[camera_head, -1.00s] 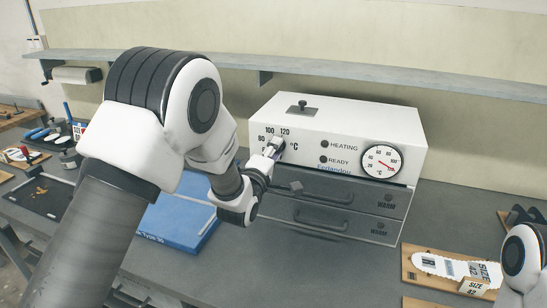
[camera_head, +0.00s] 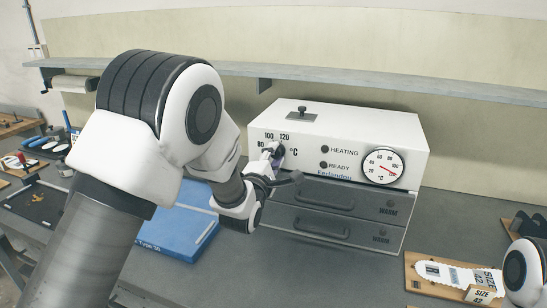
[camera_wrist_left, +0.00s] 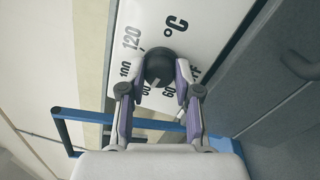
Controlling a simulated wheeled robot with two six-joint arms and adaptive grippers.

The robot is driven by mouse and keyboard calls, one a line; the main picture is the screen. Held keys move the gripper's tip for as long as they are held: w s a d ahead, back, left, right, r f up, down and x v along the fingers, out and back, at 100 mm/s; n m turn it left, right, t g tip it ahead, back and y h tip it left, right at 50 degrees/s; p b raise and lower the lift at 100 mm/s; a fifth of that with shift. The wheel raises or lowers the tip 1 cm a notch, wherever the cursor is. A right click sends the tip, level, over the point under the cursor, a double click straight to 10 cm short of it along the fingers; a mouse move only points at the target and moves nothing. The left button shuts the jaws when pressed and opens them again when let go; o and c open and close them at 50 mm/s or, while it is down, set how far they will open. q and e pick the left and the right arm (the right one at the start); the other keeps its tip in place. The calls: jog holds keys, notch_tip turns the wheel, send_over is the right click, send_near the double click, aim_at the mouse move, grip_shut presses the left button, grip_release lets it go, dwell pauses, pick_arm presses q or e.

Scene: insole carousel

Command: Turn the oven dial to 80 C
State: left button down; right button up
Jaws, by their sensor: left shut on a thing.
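The white oven (camera_head: 345,125) stands on the bench, its front carrying a temperature scale and a dial at the left. In the left wrist view the dial (camera_wrist_left: 158,65) is a round black knob with a white pointer mark. The mark points down toward the 80 and 60 side of the scale, close to the 80; a finger partly covers these numbers, so the exact setting is unclear. My left gripper (camera_head: 276,152) is shut on the dial, with one finger on each side of it in the wrist view (camera_wrist_left: 155,85). My right gripper is out of view.
A round gauge (camera_head: 382,167) with a red needle is on the oven's right front. The HEATING lamp (camera_head: 324,149) and READY lamp (camera_head: 323,165) look dark. Drawers with handles sit below. A blue box (camera_head: 180,232) lies left, an insole board (camera_head: 425,285) right.

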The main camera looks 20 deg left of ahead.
pick_arm(q)
jog(key=shift+w+r, duration=0.1)
jog(key=shift+r, duration=0.3)
jog(key=c, duration=0.9)
grip_release()
jog(key=shift+o, duration=0.4)
jog(key=shift+w+d+f, duration=0.1)
jog(key=shift+w+f, duration=0.05)
jog(key=shift+f, duration=0.15)
jog(key=s+f, duration=0.1)
jog(key=s, duration=1.1)
